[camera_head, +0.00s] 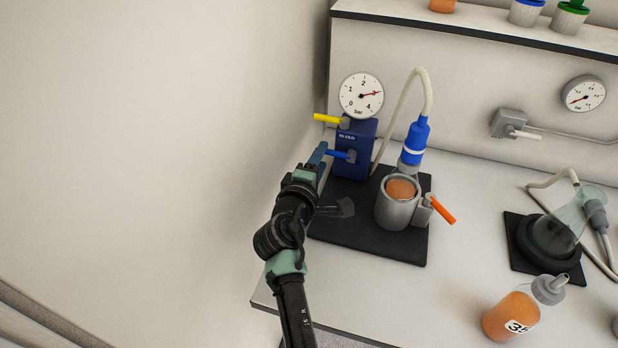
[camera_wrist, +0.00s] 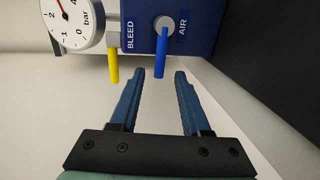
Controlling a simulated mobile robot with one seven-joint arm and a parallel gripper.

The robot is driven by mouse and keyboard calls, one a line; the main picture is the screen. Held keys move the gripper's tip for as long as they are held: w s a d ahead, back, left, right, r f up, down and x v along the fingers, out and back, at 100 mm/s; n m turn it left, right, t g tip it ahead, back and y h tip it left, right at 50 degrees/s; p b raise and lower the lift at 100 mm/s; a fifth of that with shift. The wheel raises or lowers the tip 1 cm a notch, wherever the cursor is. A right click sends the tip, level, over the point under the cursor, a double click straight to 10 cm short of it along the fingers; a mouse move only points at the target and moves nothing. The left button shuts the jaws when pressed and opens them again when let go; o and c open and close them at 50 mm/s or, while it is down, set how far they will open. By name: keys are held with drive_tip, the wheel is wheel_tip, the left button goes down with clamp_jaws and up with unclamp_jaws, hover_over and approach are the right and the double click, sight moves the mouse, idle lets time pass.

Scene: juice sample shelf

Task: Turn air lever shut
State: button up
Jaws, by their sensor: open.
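The blue air lever (camera_head: 337,154) sticks out to the left from the front of a dark blue regulator box (camera_head: 354,168). In the wrist view the lever (camera_wrist: 161,52) points toward my gripper, beside the label AIR. My gripper (camera_wrist: 159,77) is open and empty. The lever's free end lies between its two fingertips, with a gap on each side. In the head view my gripper (camera_head: 318,158) is at the lever's left end; the fingers are partly hidden there.
A yellow lever (camera_wrist: 114,66) labelled BLEED is just left of the left finger. A pressure gauge (camera_head: 361,95) sits above the box, needle near 3. A metal cup (camera_head: 397,210) with an orange lever (camera_head: 442,209) stands on the black mat (camera_head: 368,240). A wall is close on the left.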

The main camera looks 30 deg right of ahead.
drive_tip(key=v, duration=1.1)
drive_tip(key=shift+s+a, duration=0.2)
drive_tip(key=shift+s, duration=0.05)
drive_tip(key=shift+r, duration=0.15)
